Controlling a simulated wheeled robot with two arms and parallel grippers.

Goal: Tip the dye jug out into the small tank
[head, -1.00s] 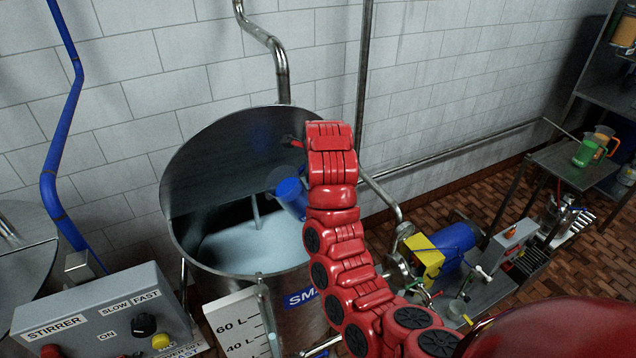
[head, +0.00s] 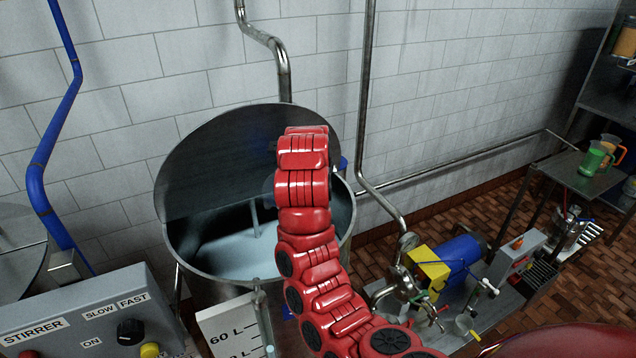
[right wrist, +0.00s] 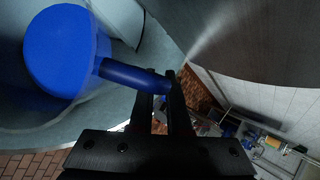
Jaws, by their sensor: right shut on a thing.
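The small tank (head: 342,214) stands at the wall with its rounded lid (head: 200,165) raised, and pale blue liquid (head: 235,256) inside. My right arm reaches up across the tank's right side and hides its own gripper in the head view. In the right wrist view my right gripper (right wrist: 166,88) is shut on the handle of the blue dye jug (right wrist: 62,50). A round blue face of the jug shows, with pale blue surfaces behind it. In the head view only a blue sliver (head: 343,163) shows right of my arm. I see no dye stream. My left gripper is out of view.
A grey stirrer control box (head: 95,318) and a level scale (head: 232,330) stand in front of the tank. A blue-motored pump (head: 458,252) is at the right. Jugs, one green (head: 592,160), stand on a far table. Steel pipes run along the wall.

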